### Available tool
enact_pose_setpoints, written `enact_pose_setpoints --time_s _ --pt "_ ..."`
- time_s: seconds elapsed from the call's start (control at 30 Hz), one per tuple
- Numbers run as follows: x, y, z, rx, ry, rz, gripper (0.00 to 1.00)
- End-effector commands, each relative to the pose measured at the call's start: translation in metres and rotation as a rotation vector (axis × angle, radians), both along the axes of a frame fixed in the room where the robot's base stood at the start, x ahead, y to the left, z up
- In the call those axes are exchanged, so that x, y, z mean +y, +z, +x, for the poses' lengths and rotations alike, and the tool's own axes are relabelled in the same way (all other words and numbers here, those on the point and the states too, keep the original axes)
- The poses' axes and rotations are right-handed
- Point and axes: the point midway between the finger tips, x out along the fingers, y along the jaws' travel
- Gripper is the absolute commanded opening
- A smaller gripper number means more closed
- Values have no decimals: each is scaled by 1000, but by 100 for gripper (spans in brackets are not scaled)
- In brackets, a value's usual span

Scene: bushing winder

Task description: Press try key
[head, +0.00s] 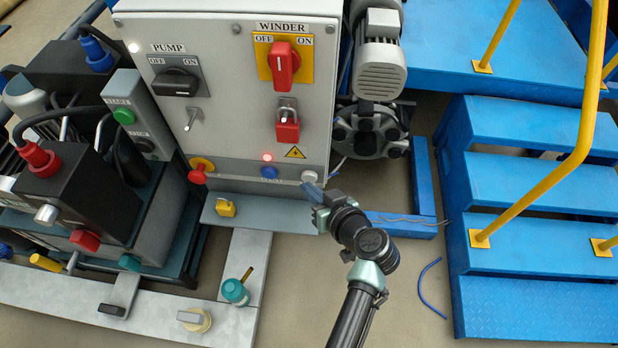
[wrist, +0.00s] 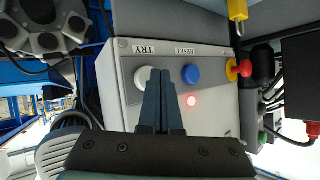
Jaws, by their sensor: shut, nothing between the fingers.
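The try key is a round white button on the lower right of the grey control box's front; it shows in the head view (head: 309,177) and the wrist view (wrist: 142,78), under the label TRY. My gripper (head: 308,187) is shut and empty, with its fingertips close to the key. In the wrist view the gripper's fingers (wrist: 161,73) cover the key's right edge and point between it and the blue reset button (wrist: 190,74). I cannot tell whether the fingertips touch the box.
The control box (head: 230,120) also carries a lit red lamp (head: 267,157), a red knob (head: 201,170), the black pump switch (head: 175,83) and the red winder switch (head: 283,63). A yellow padlock (head: 225,208) lies below it. Blue steps (head: 540,185) with yellow rails stand at the right.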

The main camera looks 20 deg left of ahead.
Motion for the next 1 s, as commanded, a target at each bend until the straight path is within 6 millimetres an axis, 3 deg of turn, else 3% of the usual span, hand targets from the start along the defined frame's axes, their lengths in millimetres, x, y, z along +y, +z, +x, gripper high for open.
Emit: enact_pose_setpoints --time_s 1.0 --pt "3 0 8 -1 0 -1 0"
